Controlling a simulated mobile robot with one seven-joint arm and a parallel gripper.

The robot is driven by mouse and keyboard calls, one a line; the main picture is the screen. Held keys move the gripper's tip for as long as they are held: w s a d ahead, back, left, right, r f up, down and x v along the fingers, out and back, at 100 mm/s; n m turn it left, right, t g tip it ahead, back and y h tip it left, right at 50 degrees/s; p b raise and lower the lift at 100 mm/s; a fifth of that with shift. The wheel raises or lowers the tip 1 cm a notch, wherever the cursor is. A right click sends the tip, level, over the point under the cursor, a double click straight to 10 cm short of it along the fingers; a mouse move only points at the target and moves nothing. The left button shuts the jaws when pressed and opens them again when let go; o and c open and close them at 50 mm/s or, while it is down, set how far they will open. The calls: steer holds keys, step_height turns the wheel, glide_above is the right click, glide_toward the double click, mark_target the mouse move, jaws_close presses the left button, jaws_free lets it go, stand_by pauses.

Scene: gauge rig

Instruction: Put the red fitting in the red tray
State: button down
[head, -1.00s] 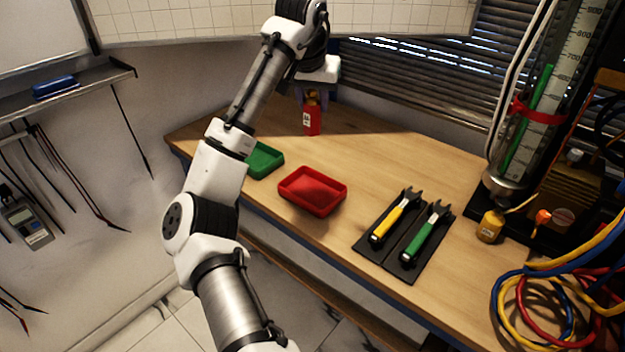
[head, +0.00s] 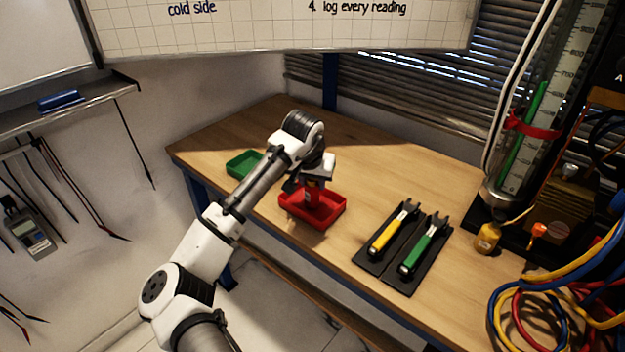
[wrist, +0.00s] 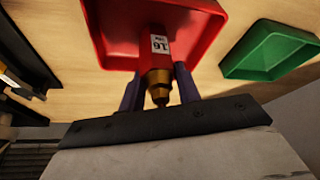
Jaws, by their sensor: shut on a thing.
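The red fitting (wrist: 158,52) has a white label reading 16 and a brass end; in the head view (head: 312,194) it is partly covered by my gripper. My gripper (wrist: 160,85) is shut on the fitting, one finger on each side of it. In the head view my gripper (head: 313,181) is over the red tray (head: 328,221). The fitting hangs upright over or inside the tray; I cannot tell whether its lower end touches the floor. The red tray also shows behind the fitting in the wrist view (wrist: 203,22).
A green tray (head: 236,170) stands left of the red tray, partly behind my arm. A black mat (head: 384,258) with a yellow-handled tool (head: 385,238) and a green-handled tool (head: 418,254) lies to the right. The back of the wooden table is clear.

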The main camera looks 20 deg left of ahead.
steer(key=shift+f, duration=0.15)
steer(key=shift+f, duration=0.15)
steer(key=c, duration=1)
jaws_free()
steer(key=b+v, duration=0.2)
steer(key=v, duration=1)
steer(key=shift+r, duration=0.25)
